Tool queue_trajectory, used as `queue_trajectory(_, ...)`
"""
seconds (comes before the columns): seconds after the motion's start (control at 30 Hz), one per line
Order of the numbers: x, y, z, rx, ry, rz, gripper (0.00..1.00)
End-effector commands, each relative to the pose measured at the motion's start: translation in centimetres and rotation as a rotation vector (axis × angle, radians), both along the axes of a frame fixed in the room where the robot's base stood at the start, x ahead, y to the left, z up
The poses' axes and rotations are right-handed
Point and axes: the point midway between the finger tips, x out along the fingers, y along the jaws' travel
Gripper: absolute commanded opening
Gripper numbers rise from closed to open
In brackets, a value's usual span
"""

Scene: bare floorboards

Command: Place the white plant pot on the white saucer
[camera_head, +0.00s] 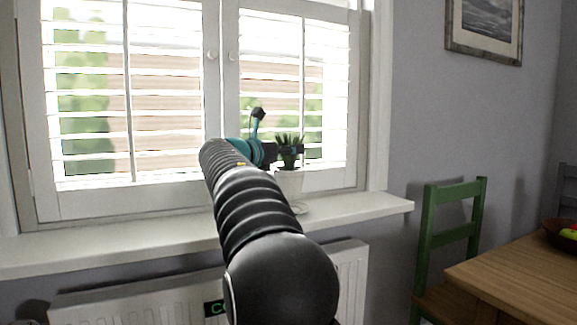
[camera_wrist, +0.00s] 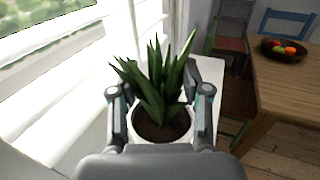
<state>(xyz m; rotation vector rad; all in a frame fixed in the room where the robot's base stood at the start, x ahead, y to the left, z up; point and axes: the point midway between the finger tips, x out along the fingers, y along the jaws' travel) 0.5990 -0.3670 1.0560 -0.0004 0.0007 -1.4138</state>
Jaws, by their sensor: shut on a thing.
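The white plant pot (camera_head: 290,184) with a spiky green plant stands upright at the windowsill, partly behind my arm in the head view. My gripper (camera_head: 287,153) is shut on the pot near its top. In the wrist view, the fingers (camera_wrist: 160,100) are on both sides of the pot, whose dark soil and leaves face the camera. The white saucer (camera_head: 300,208) is on the sill just below the pot, partly hidden by my arm. I cannot tell whether the pot touches it. The saucer is hidden in the wrist view.
The white windowsill (camera_head: 375,206) is clear to the right. Shuttered windows (camera_head: 165,100) stand close behind the pot. A radiator (camera_head: 140,300) is below the sill. A green chair (camera_head: 430,235) and wooden table (camera_head: 520,275) with a fruit bowl (camera_wrist: 285,52) are at right.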

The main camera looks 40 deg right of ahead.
Motion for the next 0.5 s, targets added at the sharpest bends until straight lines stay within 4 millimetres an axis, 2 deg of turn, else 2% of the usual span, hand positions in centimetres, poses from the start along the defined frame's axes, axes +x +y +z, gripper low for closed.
queue_trajectory(0.13, 0.0, 0.1, -0.9, -0.002, 0.0, -0.001, 0.0)
queue_trajectory(0.33, 0.0, 0.0, -3.6, -0.001, 0.0, 0.0, 0.0)
queue_trajectory(0.5, 0.0, 0.0, -3.9, -0.002, -0.001, 0.0, 0.0)
